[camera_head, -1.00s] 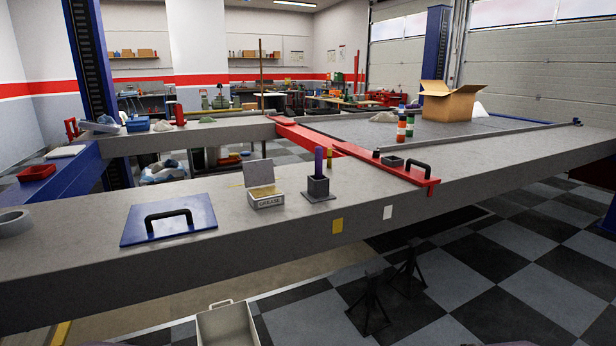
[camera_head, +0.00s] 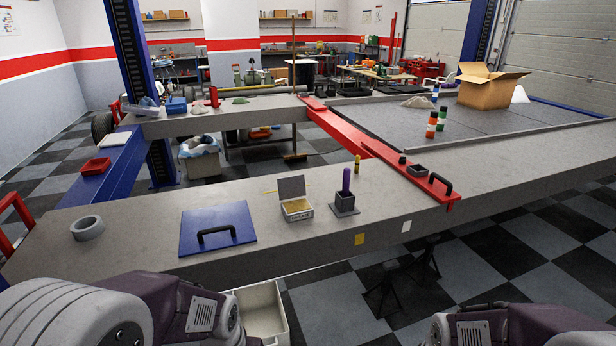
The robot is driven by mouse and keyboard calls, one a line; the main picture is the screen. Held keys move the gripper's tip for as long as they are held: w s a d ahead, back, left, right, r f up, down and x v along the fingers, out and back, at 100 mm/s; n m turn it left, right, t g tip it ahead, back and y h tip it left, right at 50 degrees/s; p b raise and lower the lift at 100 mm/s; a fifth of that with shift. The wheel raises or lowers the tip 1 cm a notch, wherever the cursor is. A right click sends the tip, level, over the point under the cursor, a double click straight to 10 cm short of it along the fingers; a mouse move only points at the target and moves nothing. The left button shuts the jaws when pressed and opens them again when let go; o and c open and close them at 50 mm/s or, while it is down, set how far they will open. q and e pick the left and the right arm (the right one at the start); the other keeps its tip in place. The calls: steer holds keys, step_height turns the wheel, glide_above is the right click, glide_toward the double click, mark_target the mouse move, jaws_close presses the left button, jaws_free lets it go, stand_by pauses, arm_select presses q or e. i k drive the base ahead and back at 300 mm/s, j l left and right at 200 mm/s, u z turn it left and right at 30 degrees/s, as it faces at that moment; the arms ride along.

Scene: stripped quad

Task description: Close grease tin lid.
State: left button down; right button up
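The grease tin (camera_head: 297,209) is a small pale box with yellowish contents, standing near the front edge of the grey beam top. Its lid (camera_head: 291,187) stands up, tilted open, at the tin's back side. My two arms show only as upper links at the bottom left and bottom right of the picture. Neither gripper is in view, and nothing of mine touches the tin.
A blue plate with a black handle (camera_head: 218,228) lies left of the tin, and a tape roll (camera_head: 87,228) farther left. A dark square holder with a purple rod (camera_head: 345,203) stands close right of it. A red crossbar (camera_head: 370,150) lies beyond. An open bin (camera_head: 262,312) is below the front edge.

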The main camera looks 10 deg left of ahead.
mark_target(290, 187)
steer(key=i+j+z, duration=0.15)
steer(key=i+j, duration=0.15)
steer(key=i, duration=0.15)
steer(key=i+j+z, duration=0.15)
steer(key=i+j, duration=0.2)
steer(key=i, duration=0.1)
